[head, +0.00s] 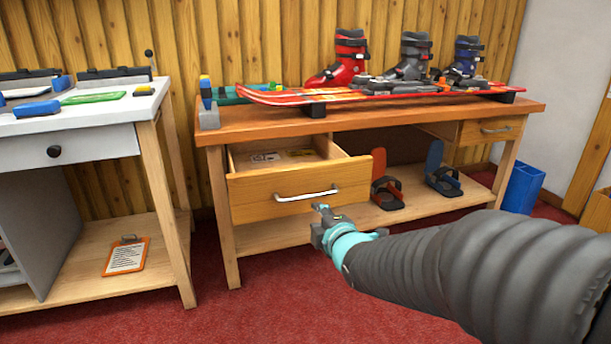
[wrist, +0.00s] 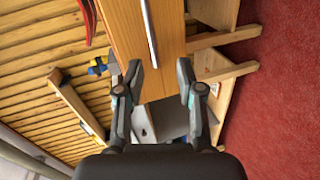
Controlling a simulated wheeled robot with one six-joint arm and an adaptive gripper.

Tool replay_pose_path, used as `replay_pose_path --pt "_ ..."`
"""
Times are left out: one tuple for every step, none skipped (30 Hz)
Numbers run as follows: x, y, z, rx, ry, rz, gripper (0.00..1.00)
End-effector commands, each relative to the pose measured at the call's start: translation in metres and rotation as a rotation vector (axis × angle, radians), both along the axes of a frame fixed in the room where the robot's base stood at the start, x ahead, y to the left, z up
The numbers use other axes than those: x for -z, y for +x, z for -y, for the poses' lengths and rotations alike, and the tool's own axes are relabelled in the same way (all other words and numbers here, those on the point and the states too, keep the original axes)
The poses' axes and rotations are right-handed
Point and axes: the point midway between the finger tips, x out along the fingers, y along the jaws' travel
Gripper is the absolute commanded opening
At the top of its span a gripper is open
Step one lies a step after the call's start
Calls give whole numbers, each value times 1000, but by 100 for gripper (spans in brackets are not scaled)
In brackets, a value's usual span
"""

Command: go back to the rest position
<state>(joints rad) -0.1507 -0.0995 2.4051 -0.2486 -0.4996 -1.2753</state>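My gripper (head: 322,222) is in front of the bench, just below and in front of the open left drawer (head: 262,196). In the wrist view my gripper (wrist: 159,80) has its two fingers spread apart with nothing between them. The drawer's metal handle (head: 306,194) is apart from the fingers; the handle also shows in the wrist view (wrist: 149,35), beyond the fingertips. The drawer is pulled out, and flat items lie inside it.
The wooden bench (head: 240,131) carries a red ski (head: 285,97) and several ski boots. Two bindings stand on its lower shelf. A white-topped table (head: 70,115) stands at left with a clipboard (head: 126,256) below. A blue bin (head: 523,187) stands at right. Red carpet in front is clear.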

Motion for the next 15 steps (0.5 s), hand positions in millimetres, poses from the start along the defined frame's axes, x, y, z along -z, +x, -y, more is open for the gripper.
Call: replay_pose_path --pt "11 -2 3 30 48 -66 37" --pt "20 -5 6 58 87 -120 37" --pt "35 -10 11 102 142 -201 37" --pt "46 -15 15 141 184 -267 37" --pt "57 -20 18 183 226 -331 37" --pt "68 -30 24 242 280 -407 37" --pt "74 -37 28 288 321 -459 37" --pt "77 -46 32 336 360 -509 37" --pt "80 -58 38 403 410 -568 37" --pt "82 -68 42 450 448 -614 37" --pt "82 -78 46 501 489 -656 37" --pt "80 -92 52 574 542 -708 37" --pt "78 -103 57 629 581 -743 37" --pt "76 -115 61 685 620 -776 37" --pt "70 -131 66 759 671 -817 37"
